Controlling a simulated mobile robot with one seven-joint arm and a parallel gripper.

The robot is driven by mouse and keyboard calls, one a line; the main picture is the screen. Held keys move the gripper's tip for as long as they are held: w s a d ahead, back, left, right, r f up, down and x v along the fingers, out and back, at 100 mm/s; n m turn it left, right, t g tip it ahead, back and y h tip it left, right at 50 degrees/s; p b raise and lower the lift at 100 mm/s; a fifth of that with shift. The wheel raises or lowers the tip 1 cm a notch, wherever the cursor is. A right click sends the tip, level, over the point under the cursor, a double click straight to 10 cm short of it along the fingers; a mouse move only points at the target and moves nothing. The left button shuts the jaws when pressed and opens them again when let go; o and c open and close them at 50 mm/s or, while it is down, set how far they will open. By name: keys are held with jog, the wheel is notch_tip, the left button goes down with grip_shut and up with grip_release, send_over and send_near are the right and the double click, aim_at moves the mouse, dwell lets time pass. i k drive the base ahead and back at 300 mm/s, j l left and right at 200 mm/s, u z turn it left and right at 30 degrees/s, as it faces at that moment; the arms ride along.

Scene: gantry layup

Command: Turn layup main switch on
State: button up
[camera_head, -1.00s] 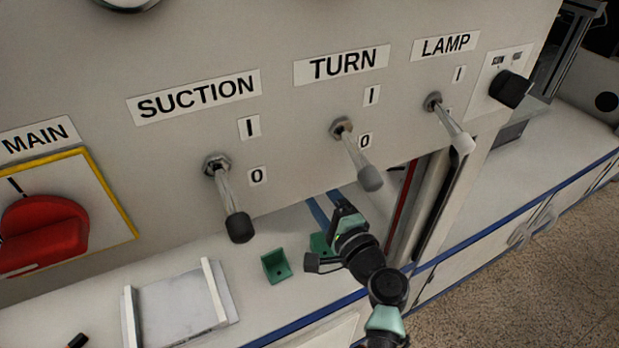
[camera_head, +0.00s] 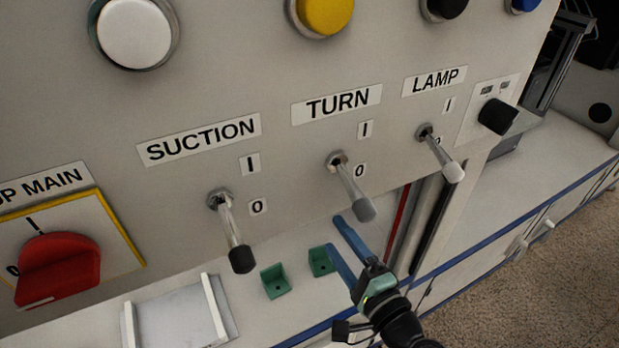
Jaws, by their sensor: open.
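The main switch (camera_head: 57,268) is a red rotary knob on a yellow-edged plate at the lower left of the panel, under a label of which "P MAIN" shows. A "I" mark stands above the knob and a "0" at its left. The knob's grip lies slanted, with a white line on its lower edge. My gripper (camera_head: 342,247), with two blue fingers, is open and empty. It is at the lower middle, in front of the panel under the TURN lever, far to the right of the red knob.
Three toggle levers, SUCTION (camera_head: 231,232), TURN (camera_head: 352,188) and LAMP (camera_head: 440,153), stick out and hang downward. A black knob (camera_head: 497,116) is at right. Round buttons line the top. Below, the counter holds a green bracket (camera_head: 276,281) and a metal tray (camera_head: 178,322).

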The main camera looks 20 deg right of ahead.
aim_at(55, 266)
jog(key=k+l, duration=0.15)
jog(key=k, duration=0.35)
jog(key=k+l, duration=0.15)
jog(key=k, duration=0.35)
